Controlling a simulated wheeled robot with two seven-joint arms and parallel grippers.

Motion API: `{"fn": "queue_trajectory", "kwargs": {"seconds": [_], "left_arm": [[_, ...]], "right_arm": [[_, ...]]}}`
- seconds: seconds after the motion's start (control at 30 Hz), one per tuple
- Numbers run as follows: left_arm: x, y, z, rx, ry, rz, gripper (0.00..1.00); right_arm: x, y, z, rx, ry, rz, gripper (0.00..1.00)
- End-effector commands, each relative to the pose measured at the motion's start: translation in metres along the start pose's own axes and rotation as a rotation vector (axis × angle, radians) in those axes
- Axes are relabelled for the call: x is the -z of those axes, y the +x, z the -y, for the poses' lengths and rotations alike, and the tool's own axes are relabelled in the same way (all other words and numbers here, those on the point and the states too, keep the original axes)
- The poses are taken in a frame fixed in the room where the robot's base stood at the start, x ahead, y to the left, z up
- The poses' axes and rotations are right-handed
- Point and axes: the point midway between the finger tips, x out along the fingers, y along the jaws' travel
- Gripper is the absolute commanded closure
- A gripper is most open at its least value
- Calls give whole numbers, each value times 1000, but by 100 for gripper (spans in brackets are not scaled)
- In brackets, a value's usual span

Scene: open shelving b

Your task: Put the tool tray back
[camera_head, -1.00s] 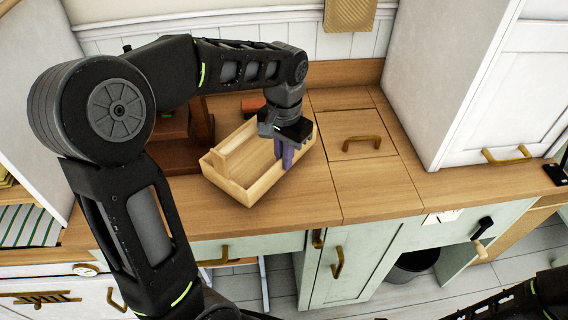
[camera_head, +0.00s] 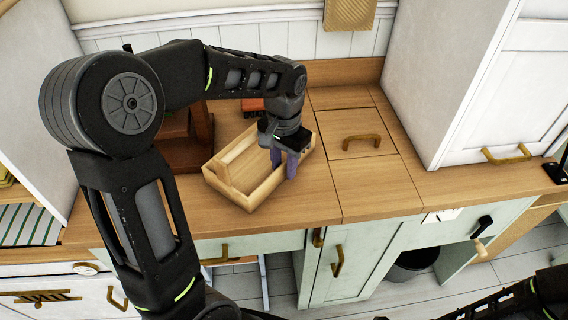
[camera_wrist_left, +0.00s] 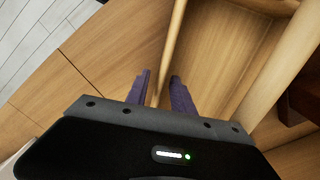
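The wooden tool tray (camera_head: 257,194), an open box with a raised handle bar at its left side, rests on the wooden counter. My left gripper (camera_head: 283,163) points down at the tray's right side. In the left wrist view, its purple fingers (camera_wrist_left: 160,84) stand apart on either side of the tray's thin wall (camera_wrist_left: 171,40), with visible gaps. The left gripper looks open. The tray's inside looks empty where it shows; my gripper hides part of the right wall. My right gripper is outside the view.
A dark brown wooden stand (camera_head: 190,150) is close behind and left of the tray. A red-orange object (camera_head: 252,104) lies behind it. The counter to the right has a flush panel with a brass handle (camera_head: 362,140) and free room. A white cabinet (camera_head: 480,90) stands at the right.

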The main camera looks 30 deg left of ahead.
Motion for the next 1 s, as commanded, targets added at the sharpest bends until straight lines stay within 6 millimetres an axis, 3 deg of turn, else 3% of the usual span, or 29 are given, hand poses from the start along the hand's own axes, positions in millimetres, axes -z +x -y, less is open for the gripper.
{"fn": "queue_trajectory", "kwargs": {"seconds": [0.33, 0.8, 1.0], "left_arm": [[1, -14, 0, 1, 1, -2, 71], [1, -103, 0, 0, 1, -4, 71], [0, -122, 0, 0, 0, -1, 71]], "right_arm": [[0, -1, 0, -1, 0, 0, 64], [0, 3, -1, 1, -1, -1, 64], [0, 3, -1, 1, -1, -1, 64]]}}
